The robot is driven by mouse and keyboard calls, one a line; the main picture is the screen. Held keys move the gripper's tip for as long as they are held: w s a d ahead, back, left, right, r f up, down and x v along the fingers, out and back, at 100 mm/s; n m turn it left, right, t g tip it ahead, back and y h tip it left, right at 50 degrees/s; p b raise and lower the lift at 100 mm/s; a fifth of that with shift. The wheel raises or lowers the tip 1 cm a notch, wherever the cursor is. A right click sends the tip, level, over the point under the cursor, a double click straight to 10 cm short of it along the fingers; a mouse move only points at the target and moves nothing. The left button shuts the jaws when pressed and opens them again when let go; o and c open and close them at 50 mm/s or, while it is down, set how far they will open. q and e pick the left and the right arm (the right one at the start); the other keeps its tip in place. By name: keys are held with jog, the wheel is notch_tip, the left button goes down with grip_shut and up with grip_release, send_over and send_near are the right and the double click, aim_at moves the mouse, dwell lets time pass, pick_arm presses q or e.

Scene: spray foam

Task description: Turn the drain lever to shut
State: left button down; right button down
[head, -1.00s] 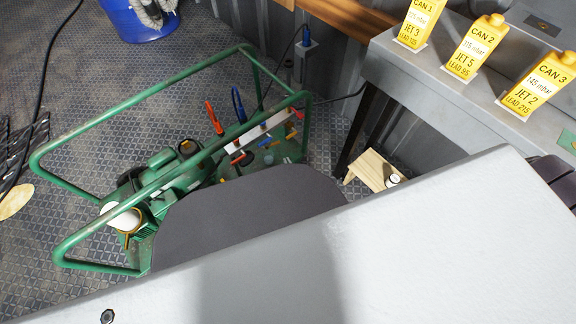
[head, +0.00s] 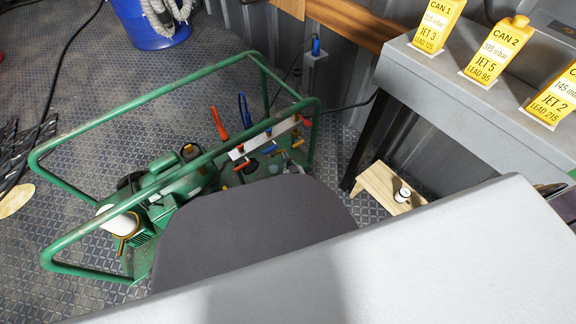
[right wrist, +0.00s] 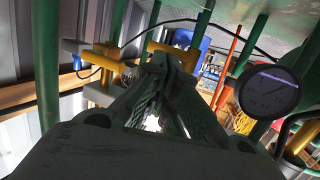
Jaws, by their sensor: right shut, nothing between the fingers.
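The green-framed compressor (head: 170,205) stands on the floor in the head view. A white manifold bar (head: 250,147) on it carries red and blue levers, a tall red one (head: 219,117) and a tall blue one (head: 244,108). I cannot tell which handle is the drain lever. In the right wrist view my right gripper (right wrist: 172,68) is shut and empty, its fingertips close to brass-yellow and blue fittings (right wrist: 190,40); contact cannot be told. A brass-yellow valve part (right wrist: 108,72) is to its left, a round gauge (right wrist: 270,92) to its right. My left gripper is out of view.
Green frame rails (head: 150,185) surround the compressor. A grey bench (head: 450,85) with yellow cans (head: 497,52) stands at the right, a small wooden stool (head: 378,184) below it. A blue bucket (head: 150,25) is at the back. My own body covers the lower foreground.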

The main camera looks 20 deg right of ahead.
aim_at(279, 153)
pick_arm(q)
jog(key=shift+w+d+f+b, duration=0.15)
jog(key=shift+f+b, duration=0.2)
jog(key=shift+b, duration=0.1)
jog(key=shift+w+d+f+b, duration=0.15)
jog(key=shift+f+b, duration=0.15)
jog(key=shift+b, duration=0.15)
pick_arm(e)
jog(key=shift+w+f, duration=0.2)
jog(key=shift+w, duration=0.6)
jog(key=shift+w+f, duration=0.15)
jog(key=shift+w, duration=0.65)
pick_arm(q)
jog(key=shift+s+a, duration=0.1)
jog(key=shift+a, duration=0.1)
